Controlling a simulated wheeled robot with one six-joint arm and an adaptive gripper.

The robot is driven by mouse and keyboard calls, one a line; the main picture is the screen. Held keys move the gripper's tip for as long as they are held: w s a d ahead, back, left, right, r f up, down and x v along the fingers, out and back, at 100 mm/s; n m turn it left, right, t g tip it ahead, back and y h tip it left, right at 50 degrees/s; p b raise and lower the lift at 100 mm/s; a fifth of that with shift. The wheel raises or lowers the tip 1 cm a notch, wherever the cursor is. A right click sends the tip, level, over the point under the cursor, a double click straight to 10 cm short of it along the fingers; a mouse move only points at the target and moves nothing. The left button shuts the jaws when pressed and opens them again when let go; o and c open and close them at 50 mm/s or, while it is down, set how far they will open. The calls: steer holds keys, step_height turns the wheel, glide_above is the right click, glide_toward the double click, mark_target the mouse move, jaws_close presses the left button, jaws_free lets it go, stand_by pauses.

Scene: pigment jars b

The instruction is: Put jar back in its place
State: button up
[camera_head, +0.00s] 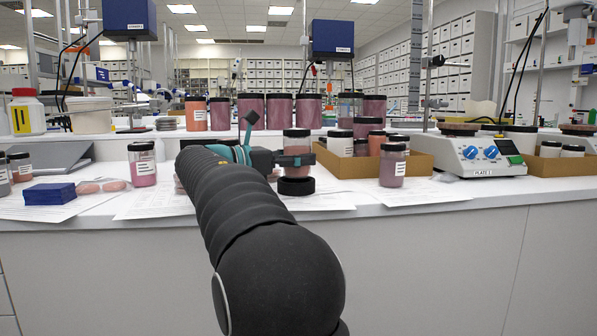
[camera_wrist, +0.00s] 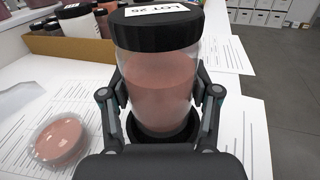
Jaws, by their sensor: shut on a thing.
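My gripper (camera_head: 291,159) is shut on a clear jar (camera_head: 297,142) of pinkish powder with a black lid. In the wrist view the jar (camera_wrist: 162,82) stands upright between both fingers (camera_wrist: 160,97), and its lid label reads "LOT 25". A round black base (camera_head: 296,187) is directly under the jar on the bench. It also shows below the jar in the wrist view (camera_wrist: 163,148). I cannot tell whether the jar touches it or hangs just above it.
A cardboard tray (camera_head: 415,165) of jars is behind and right. Single jars (camera_head: 142,165) (camera_head: 392,166) stand on either side. A hot plate (camera_head: 470,155) is at right, a blue box (camera_head: 49,194) at left. A shallow powder dish (camera_wrist: 58,142) lies left of my gripper on papers.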

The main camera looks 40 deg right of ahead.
steer(key=shift+f+p, duration=0.35)
steer(key=shift+f, duration=1)
steer(key=o, duration=1.3)
